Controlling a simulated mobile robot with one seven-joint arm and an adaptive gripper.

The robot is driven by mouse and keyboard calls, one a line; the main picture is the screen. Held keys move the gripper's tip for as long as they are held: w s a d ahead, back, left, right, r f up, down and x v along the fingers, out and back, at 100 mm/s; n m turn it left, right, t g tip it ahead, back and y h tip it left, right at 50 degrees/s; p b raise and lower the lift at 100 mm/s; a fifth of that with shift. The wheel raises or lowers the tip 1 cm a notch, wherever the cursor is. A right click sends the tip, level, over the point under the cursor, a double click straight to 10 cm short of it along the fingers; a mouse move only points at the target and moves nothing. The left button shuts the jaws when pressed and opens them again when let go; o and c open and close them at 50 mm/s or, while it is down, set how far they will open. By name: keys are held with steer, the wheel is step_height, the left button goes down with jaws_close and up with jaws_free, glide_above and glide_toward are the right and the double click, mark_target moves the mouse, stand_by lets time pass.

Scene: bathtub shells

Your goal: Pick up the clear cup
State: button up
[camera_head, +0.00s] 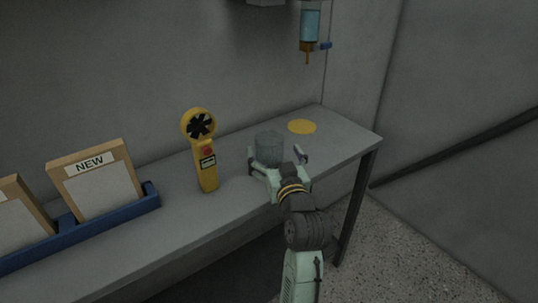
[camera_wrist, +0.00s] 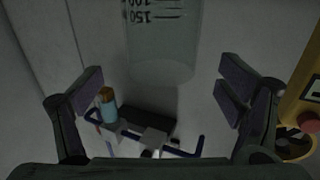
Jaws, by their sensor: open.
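The clear cup (camera_head: 268,147) stands upright on the grey bench, near its front edge. In the wrist view the cup (camera_wrist: 163,40) shows at the top middle, with printed measuring marks, and its upper part is cut off. My gripper (camera_head: 276,156) is open at the near side of the cup, with one finger to each side. In the wrist view the two fingers of my gripper (camera_wrist: 161,82) are spread wide, with the cup in line with the gap between them. I cannot tell how far the cup lies between the fingers. They do not appear to touch it.
A yellow handheld fan device (camera_head: 203,150) stands left of the cup, close to the left finger. A yellow disc (camera_head: 302,126) lies behind right. A blue rack (camera_head: 110,222) with framed boards is at left. A blue-filled dispenser (camera_head: 309,27) hangs above the bench (camera_head: 345,140).

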mark_target(266, 135)
steer(key=p+x, duration=0.2)
steer(key=x, duration=0.2)
steer(key=shift+w+a+r, duration=0.1)
steer(key=shift+w+a, duration=0.05)
steer(key=shift+w, duration=0.5)
steer(key=shift+c, duration=0.2)
steer(key=c, duration=1.2)
